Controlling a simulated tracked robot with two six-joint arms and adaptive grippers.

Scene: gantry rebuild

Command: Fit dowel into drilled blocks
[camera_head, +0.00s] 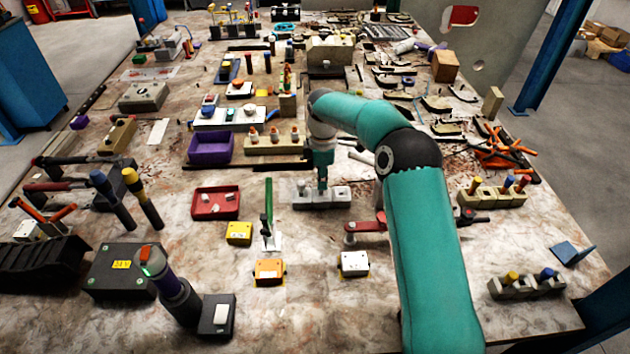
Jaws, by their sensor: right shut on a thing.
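My right arm reaches in from the lower right, and its gripper (322,184) points straight down over a light grey drilled block (337,196) near the middle of the table. The fingertips are right at the block's top. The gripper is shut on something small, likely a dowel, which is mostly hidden. I cannot tell whether it is in a hole. A third block (514,290) at the front right holds a yellow and a blue dowel. My left gripper is out of view.
A red tray (205,212) and a purple bin (211,148) lie left of the gripper. Yellow (239,234), orange (269,268) and white (355,262) boxes stand in front. A red-handled clamp (366,226) lies beside my arm.

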